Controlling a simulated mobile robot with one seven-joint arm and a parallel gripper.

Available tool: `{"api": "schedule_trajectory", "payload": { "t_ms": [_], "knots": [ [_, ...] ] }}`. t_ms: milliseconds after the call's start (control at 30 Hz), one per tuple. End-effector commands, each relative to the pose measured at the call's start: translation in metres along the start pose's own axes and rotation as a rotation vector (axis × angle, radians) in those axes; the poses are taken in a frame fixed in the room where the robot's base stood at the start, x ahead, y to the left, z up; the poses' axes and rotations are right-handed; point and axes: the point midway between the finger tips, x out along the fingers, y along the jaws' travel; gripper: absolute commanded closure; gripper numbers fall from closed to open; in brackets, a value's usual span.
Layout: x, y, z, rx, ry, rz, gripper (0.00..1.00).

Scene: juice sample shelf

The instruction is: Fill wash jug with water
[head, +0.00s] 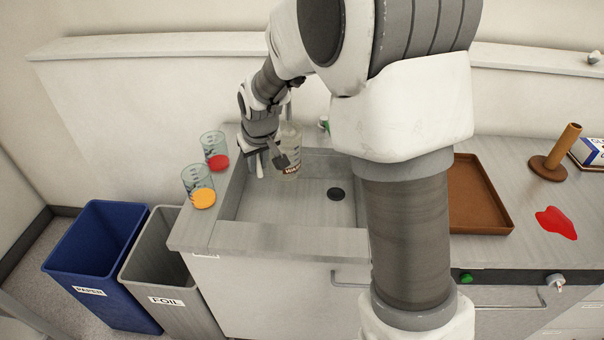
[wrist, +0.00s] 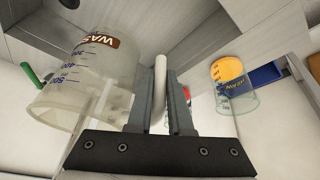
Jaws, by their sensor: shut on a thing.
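The wash jug (head: 290,142) is clear, with a brown label and volume marks. It is held over the back left part of the sink (head: 285,208), and no water can be made out in it. My gripper (head: 269,162) is on its left side. In the wrist view the jug (wrist: 85,72) fills the left, and my gripper (wrist: 160,85) is shut on a pale upright bar, which looks like the jug's handle. A green tap handle (head: 323,124) shows right of the jug, also in the wrist view (wrist: 30,75). The spout is mostly hidden.
A glass with red juice (head: 216,150) and one with orange juice (head: 199,187) stand left of the sink. A brown tray (head: 481,219), red spill (head: 556,222) and wooden post (head: 556,155) are at right. Blue (head: 95,248) and grey (head: 165,262) bins stand front left.

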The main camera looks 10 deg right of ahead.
Motion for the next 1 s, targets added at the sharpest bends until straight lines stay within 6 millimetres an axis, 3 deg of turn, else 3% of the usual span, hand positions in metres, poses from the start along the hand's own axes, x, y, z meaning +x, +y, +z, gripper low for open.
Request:
{"api": "schedule_trajectory", "payload": {
  "t_ms": [300,500,1000],
  "knots": [
    [-0.024,0.011,0.060,0.002,0.004,0.001,1.00],
    [-0.036,0.015,0.089,0.001,0.003,0.001,1.00],
    [-0.038,0.016,0.093,-0.001,0.002,0.000,1.00]
  ]
}}
